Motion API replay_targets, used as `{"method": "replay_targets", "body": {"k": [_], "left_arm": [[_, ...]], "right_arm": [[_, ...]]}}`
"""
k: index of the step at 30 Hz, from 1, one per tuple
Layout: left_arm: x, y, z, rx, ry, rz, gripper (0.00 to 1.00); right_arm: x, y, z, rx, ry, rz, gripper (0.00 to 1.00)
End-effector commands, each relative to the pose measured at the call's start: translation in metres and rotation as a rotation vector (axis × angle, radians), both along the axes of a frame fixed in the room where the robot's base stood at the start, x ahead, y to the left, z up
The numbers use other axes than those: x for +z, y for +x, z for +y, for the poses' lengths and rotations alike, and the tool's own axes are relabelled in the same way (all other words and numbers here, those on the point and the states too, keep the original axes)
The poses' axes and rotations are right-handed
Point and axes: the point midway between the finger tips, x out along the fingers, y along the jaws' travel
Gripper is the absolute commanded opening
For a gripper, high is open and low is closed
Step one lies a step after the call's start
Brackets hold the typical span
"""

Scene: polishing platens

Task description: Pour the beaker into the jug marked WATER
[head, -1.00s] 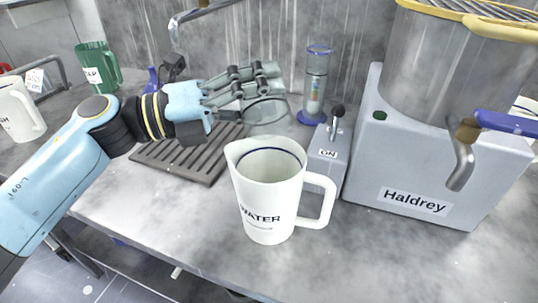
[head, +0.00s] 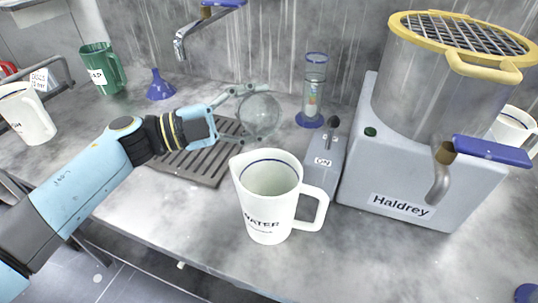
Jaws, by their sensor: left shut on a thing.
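The clear glass beaker (head: 260,116) is in my left gripper (head: 238,108), held above the slatted rack, behind and above the jug. The gripper's fingers are shut on it. The beaker looks tilted, with a round end turned towards the camera; whether it holds liquid I cannot tell. The white jug marked WATER (head: 267,210) stands upright on the counter, its open mouth up, its handle to the right and its spout to the left. The beaker and the jug are apart. My right gripper is out of view.
A dark slatted rack (head: 190,168) lies left of the jug. A grey switch box (head: 322,168) and the Haldrey machine (head: 400,180) stand right.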

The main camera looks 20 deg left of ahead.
Motion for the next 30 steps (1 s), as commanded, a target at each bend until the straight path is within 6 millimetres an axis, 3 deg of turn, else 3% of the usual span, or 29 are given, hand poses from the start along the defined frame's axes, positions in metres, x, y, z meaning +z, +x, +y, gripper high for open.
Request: {"method": "replay_targets", "body": {"k": [1, 6, 12, 20, 24, 30], "left_arm": [[0.009, 0.001, 0.0, -0.001, -0.027, 0.035, 0.18], [0.013, 0.001, 0.0, 0.0, -0.107, 0.151, 0.18], [-0.009, 0.007, 0.003, 0.0, -0.291, 0.412, 0.18], [-0.032, 0.03, 0.02, 0.0, -0.521, 0.737, 0.18], [-0.058, 0.033, 0.022, -0.002, -0.573, 0.812, 0.18], [-0.078, 0.036, 0.024, -0.002, -0.615, 0.872, 0.18]], "right_arm": [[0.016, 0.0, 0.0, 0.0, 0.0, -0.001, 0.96], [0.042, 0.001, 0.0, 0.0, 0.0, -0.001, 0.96], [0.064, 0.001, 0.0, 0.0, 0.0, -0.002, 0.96], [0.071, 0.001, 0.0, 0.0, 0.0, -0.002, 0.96], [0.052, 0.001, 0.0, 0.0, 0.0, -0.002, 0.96], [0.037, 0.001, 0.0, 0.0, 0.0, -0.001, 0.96]]}}
